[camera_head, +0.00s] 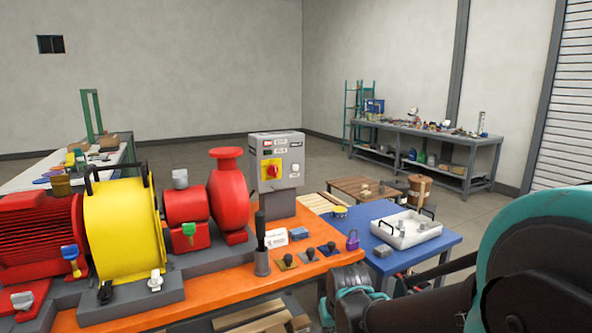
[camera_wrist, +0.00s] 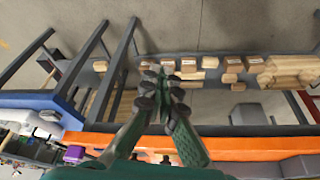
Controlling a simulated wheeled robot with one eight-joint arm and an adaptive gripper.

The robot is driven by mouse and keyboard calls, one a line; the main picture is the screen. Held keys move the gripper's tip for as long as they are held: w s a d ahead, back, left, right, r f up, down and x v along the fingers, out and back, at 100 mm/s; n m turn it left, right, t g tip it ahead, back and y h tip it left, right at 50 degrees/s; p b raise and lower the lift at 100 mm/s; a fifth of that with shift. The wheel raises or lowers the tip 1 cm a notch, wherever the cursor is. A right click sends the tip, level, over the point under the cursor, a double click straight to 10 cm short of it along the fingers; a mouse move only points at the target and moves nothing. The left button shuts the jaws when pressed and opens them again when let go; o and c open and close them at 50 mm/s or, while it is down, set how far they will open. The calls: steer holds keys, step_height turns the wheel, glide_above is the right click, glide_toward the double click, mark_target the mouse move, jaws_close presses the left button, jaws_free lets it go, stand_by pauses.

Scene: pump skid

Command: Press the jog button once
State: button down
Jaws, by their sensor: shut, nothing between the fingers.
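The grey control box (camera_head: 277,160) stands on a post at the back of the orange bench (camera_head: 215,290). Its face carries a red knob on a yellow plate (camera_head: 271,171), small labelled indicators above, and a small pale element (camera_head: 294,170) at right. The lettering is too small to tell which part is the jog button. My gripper (camera_wrist: 165,70) is shut and empty in the wrist view, beyond the orange bench's edge and over a lower shelf. The control box does not show there. In the head view my arm is at lower right, well apart from the box.
A red pump (camera_head: 229,195) and yellow guard (camera_head: 122,231) fill the bench's left. A black-handled tool in a holder (camera_head: 262,258) and several small knobs stand before the box. A blue table (camera_head: 433,252) with a white tray (camera_head: 406,232) is at right. Wooden blocks (camera_wrist: 230,65) lie below.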

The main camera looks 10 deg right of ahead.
mark_target(295, 168)
stand_by(0.4)
steer(key=w+d+r+t+h, duration=0.1)
steer(key=w+r+t+h, duration=0.1)
steer(key=w+r, duration=0.7)
steer(key=w+d+r+t+h, duration=0.1)
steer(key=w+r+t, duration=0.3)
steer(key=w, duration=2)
steer(key=w+d+r+t+h, duration=0.2)
steer(key=w+r+t+h, duration=0.1)
steer(key=w+r, duration=1)
steer(key=w, duration=0.4)
steer(key=shift+r, duration=0.4)
steer(key=shift+w, duration=0.15)
steer(key=w+a, duration=0.2)
steer(key=w, duration=0.6)
steer(key=shift+w+a, duration=0.15)
steer(key=shift+a, duration=0.15)
steer(key=shift+w+a, duration=0.1)
steer(key=shift+w, duration=0.25)
